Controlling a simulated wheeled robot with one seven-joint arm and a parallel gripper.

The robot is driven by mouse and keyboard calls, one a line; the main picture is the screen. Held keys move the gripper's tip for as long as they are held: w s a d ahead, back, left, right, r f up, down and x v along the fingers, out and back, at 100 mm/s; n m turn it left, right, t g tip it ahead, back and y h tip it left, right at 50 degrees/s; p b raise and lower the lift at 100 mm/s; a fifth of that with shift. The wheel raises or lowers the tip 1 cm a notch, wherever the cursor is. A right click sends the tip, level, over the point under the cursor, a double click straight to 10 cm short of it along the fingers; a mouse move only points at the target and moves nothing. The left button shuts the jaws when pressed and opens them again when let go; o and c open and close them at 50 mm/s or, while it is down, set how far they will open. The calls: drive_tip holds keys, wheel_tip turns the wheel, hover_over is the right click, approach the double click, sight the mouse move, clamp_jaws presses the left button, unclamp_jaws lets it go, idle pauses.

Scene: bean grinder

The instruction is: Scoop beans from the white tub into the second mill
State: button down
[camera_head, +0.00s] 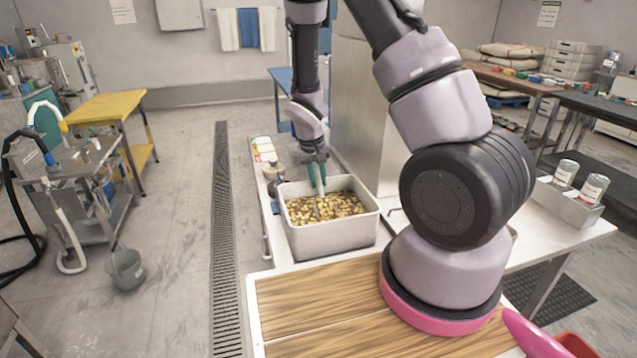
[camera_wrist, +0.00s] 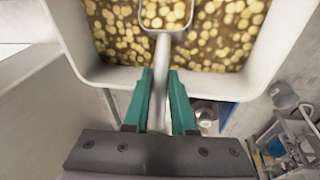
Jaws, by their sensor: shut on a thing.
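The white tub (camera_head: 338,239) stands on the bench in front of me, with tan beans (camera_head: 343,206) in it. In the wrist view its pale wall (camera_wrist: 265,75) frames the beans (camera_wrist: 215,35). My gripper (camera_head: 317,178) is over the tub's back rim in the head view. Its green fingers (camera_wrist: 161,88) are shut on the handle of a metal scoop (camera_wrist: 162,55). The scoop's bowl is at the top of the wrist view among the beans, with beans showing inside its rim. How deep it sits I cannot tell. I cannot make out the second mill for certain.
A wooden board (camera_head: 300,305) lies in front. Two labelled cans (camera_head: 580,181) sit in a metal tray at the right. My arm hides part of the bench.

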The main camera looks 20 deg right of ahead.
drive_tip(key=w+d+v, duration=0.1)
drive_tip(key=d+v, duration=0.1)
drive_tip(key=v, duration=0.9)
drive_tip(key=shift+w+r, duration=0.2)
drive_tip(key=shift+r, duration=0.45)
drive_tip(key=shift+r+g, duration=0.35)
drive_tip(key=shift+g, duration=0.5)
drive_tip(key=shift+r+g, duration=0.3)
drive_tip(key=shift+g, duration=0.6)
drive_tip(key=shift+r+g, duration=0.35)
drive_tip(key=shift+g, duration=0.5)
